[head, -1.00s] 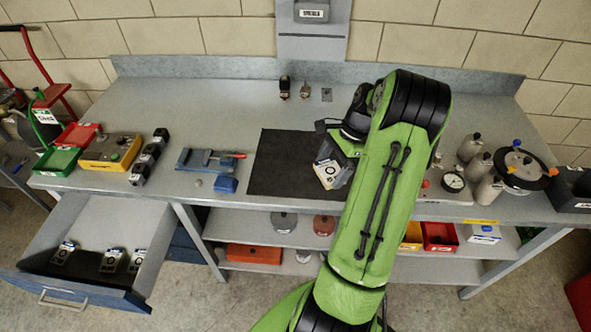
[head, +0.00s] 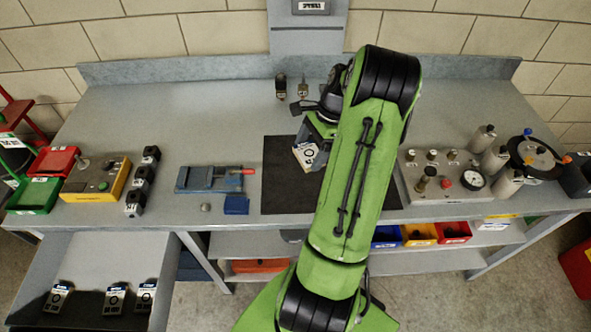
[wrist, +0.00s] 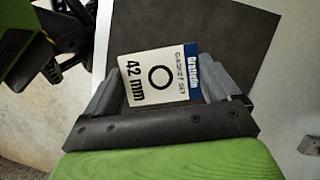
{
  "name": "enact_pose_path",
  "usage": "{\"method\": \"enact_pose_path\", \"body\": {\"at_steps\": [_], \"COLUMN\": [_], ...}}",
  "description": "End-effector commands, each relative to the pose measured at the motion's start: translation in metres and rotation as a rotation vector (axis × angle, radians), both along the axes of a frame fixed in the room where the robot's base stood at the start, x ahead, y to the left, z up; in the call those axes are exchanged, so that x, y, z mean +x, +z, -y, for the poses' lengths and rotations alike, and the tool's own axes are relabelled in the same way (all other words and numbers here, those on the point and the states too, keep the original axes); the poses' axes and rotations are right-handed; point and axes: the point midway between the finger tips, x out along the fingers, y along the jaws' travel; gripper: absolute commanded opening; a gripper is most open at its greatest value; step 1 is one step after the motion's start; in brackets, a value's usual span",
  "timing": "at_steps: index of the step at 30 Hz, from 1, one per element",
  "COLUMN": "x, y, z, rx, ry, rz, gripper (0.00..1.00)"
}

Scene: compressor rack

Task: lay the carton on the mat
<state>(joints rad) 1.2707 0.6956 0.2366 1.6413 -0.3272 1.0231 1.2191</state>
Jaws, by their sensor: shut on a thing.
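The carton (head: 306,154) is a small white box with a blue band. In the wrist view the carton (wrist: 160,78) shows a black ring, "GASKET SET" and "42 mm". My gripper (wrist: 160,88) has a grey finger on either side of the carton and is shut on it. The mat (head: 284,190) is a dark rectangle on the bench, and the carton appears over it in the head view. In the wrist view the mat (wrist: 235,45) lies behind the carton. I cannot tell whether the carton touches it. My green arm hides the mat's right part.
A blue vise (head: 210,180) stands left of the mat, with a blue block (head: 236,205) beside it. A gauge panel (head: 440,180) stands to the right. An open drawer (head: 100,260) at lower left holds several similar boxes. The bench's back left is clear.

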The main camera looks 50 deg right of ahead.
Motion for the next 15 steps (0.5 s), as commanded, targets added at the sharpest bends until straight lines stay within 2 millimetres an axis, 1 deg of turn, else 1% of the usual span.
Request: {"method": "enact_pose_path", "body": {"at_steps": [1,4,6,11,13,15], "x": [-0.002,-0.001,-0.001,-0.002,-0.002,-0.002], "y": [-0.015,-0.040,-0.052,-0.073,-0.086,-0.095], "z": [-0.001,-0.001,-0.001,-0.001,-0.001,-0.001], "rx": [0.006,0.006,0.004,0.005,0.006,0.004], "ry": [-0.001,-0.001,-0.001,0.000,-0.001,0.000], "rz": [-0.005,-0.003,-0.004,-0.004,-0.003,-0.003], "gripper": [0.59,0.59,0.59,0.59,0.59,0.59]}}
